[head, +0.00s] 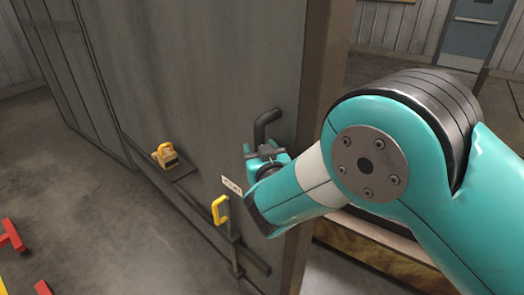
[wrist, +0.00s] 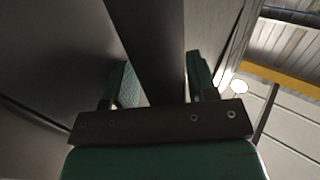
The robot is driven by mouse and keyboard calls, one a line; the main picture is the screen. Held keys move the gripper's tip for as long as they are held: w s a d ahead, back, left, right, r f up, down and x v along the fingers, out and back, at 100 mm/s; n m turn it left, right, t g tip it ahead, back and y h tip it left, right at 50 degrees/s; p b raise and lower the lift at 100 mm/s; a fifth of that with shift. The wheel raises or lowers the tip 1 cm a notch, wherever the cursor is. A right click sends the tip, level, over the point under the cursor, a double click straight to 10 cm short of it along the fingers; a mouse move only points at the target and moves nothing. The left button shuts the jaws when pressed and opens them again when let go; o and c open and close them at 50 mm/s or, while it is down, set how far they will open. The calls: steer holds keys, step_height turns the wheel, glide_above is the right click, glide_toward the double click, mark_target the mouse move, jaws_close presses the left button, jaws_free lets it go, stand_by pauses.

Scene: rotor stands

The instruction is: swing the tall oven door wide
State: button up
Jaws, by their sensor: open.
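The tall oven door (head: 215,65) is a large grey panel filling the middle of the head view. It looks closed, though its edge is partly behind my arm. A dark bent handle (head: 266,122) stands out near its right edge. My gripper (head: 264,152) is at the lower part of this handle. In the wrist view the dark handle bar (wrist: 150,45) runs between the two open fingers of my gripper (wrist: 162,80). The fingers stand on either side of the bar; I cannot tell whether either touches it.
A yellow latch handle (head: 219,209) on a dark bar sits low on the door, below a small white label (head: 231,185). A yellow object (head: 165,155) is on a small ledge to the left. Red pieces (head: 12,236) lie on the floor, far left. Open floor (head: 110,235) fronts the door.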

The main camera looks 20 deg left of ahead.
steer(key=b+v, duration=1.9)
steer(key=b, duration=0.1)
steer(key=shift+s+a+f, duration=0.2)
steer(key=shift+s+a, duration=0.05)
steer(key=shift+s, duration=0.3)
stand_by(0.6)
steer(key=shift+b, duration=0.5)
